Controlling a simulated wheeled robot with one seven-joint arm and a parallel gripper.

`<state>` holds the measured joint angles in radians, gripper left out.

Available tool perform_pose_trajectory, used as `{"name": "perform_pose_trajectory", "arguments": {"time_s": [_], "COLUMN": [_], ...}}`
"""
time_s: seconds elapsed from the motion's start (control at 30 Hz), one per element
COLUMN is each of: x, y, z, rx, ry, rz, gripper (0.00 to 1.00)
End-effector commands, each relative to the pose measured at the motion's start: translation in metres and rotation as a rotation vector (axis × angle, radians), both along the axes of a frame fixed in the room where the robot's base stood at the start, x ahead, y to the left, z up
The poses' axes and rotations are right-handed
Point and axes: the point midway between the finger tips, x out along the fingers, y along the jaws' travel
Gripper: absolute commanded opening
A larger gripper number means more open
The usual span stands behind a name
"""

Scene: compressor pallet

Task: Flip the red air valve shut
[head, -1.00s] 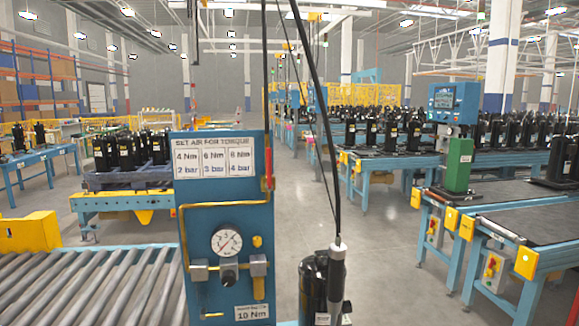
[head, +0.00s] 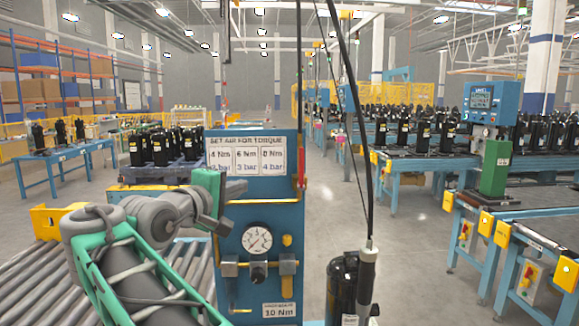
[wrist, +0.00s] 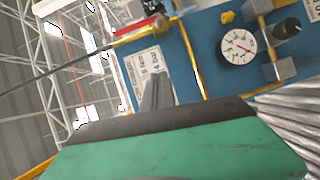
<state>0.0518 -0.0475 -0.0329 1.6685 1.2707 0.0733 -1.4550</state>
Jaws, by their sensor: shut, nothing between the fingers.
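The red air valve (head: 301,170) is on the upright air pipe at the right edge of the blue panel (head: 268,212). Its narrow red lever stands roughly upright, along the pipe. In the tilted wrist view the red lever (wrist: 123,33) lies beside the yellow pipe, at the panel's edge. My gripper (head: 238,188) is shut and empty. It is in front of the panel's left part, just below the torque sign, and left of the valve, apart from it. In the wrist view its grey fingers (wrist: 155,92) overlap the sign, and its green body fills the bottom.
The panel also carries a pressure gauge (head: 257,239), a black knob (head: 259,271) and a yellow pipe loop (head: 262,201). A black hanging tool (head: 367,272) and its cable are right of the panel. A roller conveyor (head: 30,285) lies at left.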

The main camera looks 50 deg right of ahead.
Motion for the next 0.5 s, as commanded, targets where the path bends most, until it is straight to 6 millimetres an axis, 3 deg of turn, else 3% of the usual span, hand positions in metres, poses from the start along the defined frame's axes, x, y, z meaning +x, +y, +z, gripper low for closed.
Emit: {"name": "perform_pose_trajectory", "arguments": {"time_s": [0.03, 0.13, 0.5], "x": [-0.010, -0.023, -0.025], "y": [-0.006, -0.010, -0.016], "z": [0.014, 0.028, 0.029], "rx": [-0.048, -0.095, -0.097], "ry": [0.036, 0.081, 0.084], "rz": [-0.053, -0.110, -0.116], "gripper": [0.00, 0.00, 0.00]}}
